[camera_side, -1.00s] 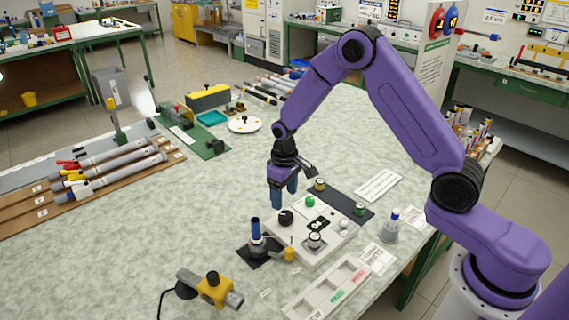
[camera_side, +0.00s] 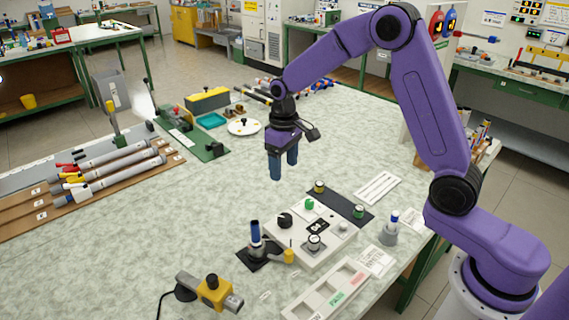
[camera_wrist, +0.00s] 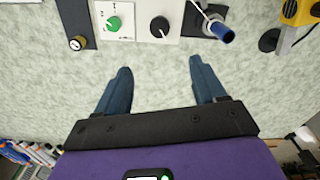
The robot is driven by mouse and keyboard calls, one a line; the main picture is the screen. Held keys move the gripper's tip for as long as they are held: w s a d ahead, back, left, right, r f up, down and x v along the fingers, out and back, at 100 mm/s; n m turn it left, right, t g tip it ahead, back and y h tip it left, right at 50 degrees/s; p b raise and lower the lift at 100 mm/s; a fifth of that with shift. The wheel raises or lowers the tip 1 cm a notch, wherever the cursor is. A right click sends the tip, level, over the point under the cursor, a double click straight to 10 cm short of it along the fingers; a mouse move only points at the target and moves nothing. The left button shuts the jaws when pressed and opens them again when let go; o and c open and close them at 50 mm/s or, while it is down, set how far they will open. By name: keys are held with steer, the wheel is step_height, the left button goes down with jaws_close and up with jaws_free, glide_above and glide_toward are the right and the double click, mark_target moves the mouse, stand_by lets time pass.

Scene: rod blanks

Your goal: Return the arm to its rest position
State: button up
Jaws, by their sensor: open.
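My gripper (camera_side: 283,165) hangs above the table, behind the white control box, with its two blue fingers pointing down. The fingers are apart and nothing is between them; the wrist view (camera_wrist: 160,82) shows bare table between the fingertips. My purple arm arches up from its base at the right. The table (camera_side: 130,230) has a pale green mottled top.
The white control box (camera_side: 290,240) with knobs stands below and in front of my gripper. A blue-topped stand (camera_side: 255,237) is beside it. A yellow clamp (camera_side: 214,291), a sorting tray (camera_side: 330,288) and a rod rack (camera_side: 110,172) lie around.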

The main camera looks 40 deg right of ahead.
steer(key=s+a+r+n, duration=0.2)
steer(key=s+r, duration=0.1)
steer(key=s, duration=0.4)
steer(key=s+a+r+n, duration=0.2)
steer(key=s+a, duration=0.1)
steer(key=s, duration=0.5)
steer(key=s+d+n, duration=0.2)
steer(key=s, duration=0.7)
steer(key=s+d+r+n, duration=0.1)
steer(key=s+d+n, duration=0.2)
steer(key=s, duration=0.7)
steer(key=shift+s+d+n, duration=0.3)
steer(key=shift+w, duration=0.1)
